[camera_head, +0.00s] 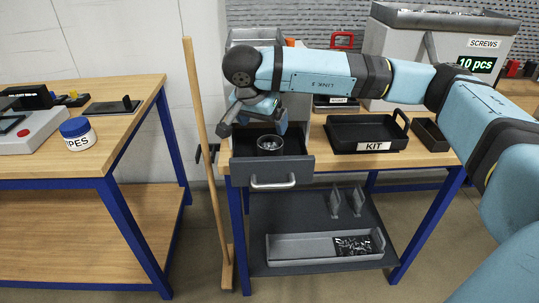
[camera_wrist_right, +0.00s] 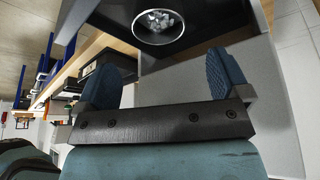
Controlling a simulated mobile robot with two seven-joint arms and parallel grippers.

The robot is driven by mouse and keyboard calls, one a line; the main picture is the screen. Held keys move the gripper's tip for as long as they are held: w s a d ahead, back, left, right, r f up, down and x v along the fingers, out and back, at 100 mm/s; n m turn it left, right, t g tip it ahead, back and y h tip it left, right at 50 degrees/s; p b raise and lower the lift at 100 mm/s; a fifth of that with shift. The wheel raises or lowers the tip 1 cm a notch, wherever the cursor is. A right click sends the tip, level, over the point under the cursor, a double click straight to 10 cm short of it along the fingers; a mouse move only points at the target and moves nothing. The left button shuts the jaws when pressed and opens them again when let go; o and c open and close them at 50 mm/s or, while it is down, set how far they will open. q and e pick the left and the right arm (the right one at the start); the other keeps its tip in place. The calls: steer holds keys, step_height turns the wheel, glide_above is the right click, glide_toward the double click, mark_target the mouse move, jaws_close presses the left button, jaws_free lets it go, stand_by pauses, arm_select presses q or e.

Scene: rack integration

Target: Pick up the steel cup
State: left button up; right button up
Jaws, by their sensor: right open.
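The steel cup (camera_head: 269,145) stands upright in an open dark drawer (camera_head: 301,175) at the front left of the right-hand workbench. Small bright metal pieces lie inside the cup. In the right wrist view the cup (camera_wrist_right: 157,42) shows at the top, beyond the fingertips. My right gripper (camera_head: 258,112) is above the drawer, close over the cup and a little to its left. Its blue fingers (camera_wrist_right: 170,72) are spread apart with nothing between them. My left gripper is in neither view.
A black KIT tray (camera_head: 345,145) lies on the bench right of the drawer. A SCREWS bin (camera_head: 390,45) stands behind. A wooden broom handle (camera_head: 200,120) rises left of the drawer. A second bench (camera_head: 130,100) with a WIPES tub (camera_head: 77,134) is at left.

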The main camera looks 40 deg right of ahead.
mark_target(269, 142)
steer(key=shift+a+x, duration=0.2)
steer(key=shift+x, duration=3.9)
steer(key=shift+s, duration=0.25)
steer(key=c, duration=1)
